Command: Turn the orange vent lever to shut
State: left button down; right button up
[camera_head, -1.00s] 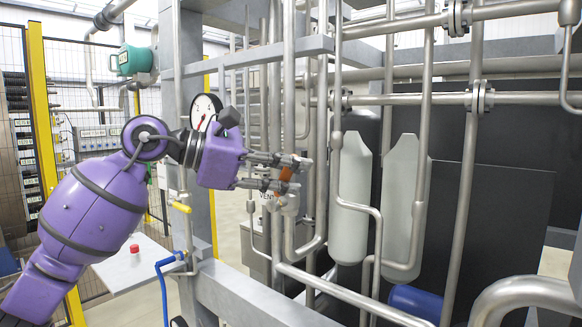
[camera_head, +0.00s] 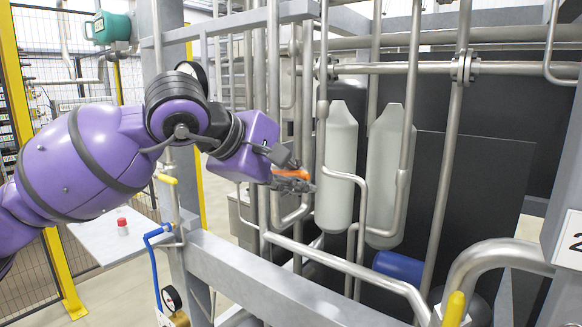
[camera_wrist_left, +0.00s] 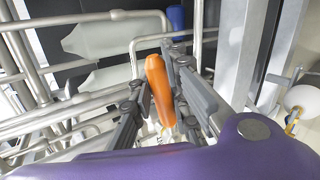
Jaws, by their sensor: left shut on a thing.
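The orange vent lever (camera_head: 291,173) sits by the pipes in the middle of the head view and lies close to level there. My left gripper (camera_head: 303,182) is shut on it, with the purple arm coming in from the left. In the left wrist view the lever (camera_wrist_left: 158,88) stands between the two grey fingers (camera_wrist_left: 161,100), its rounded end sticking out past them. The valve body under the lever is mostly hidden by the gripper. My right gripper is in neither view.
Steel pipes and two pale grey vessels (camera_head: 336,165) stand close to the right of the gripper. A horizontal grey beam (camera_head: 250,285) runs below. A yellow handle (camera_head: 167,179) and a red button (camera_head: 122,224) are at the left, below my arm.

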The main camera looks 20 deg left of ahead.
pick_arm(q)
jog(key=shift+d+f+m+y, duration=0.1)
jog(key=shift+f+m+y, duration=0.2)
jog(key=shift+f, duration=0.1)
jog(key=shift+f+y, duration=0.35)
jog(key=shift+y, duration=0.05)
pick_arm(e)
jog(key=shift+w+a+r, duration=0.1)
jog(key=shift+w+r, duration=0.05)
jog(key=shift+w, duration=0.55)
pick_arm(q)
jog(key=shift+m, duration=0.3)
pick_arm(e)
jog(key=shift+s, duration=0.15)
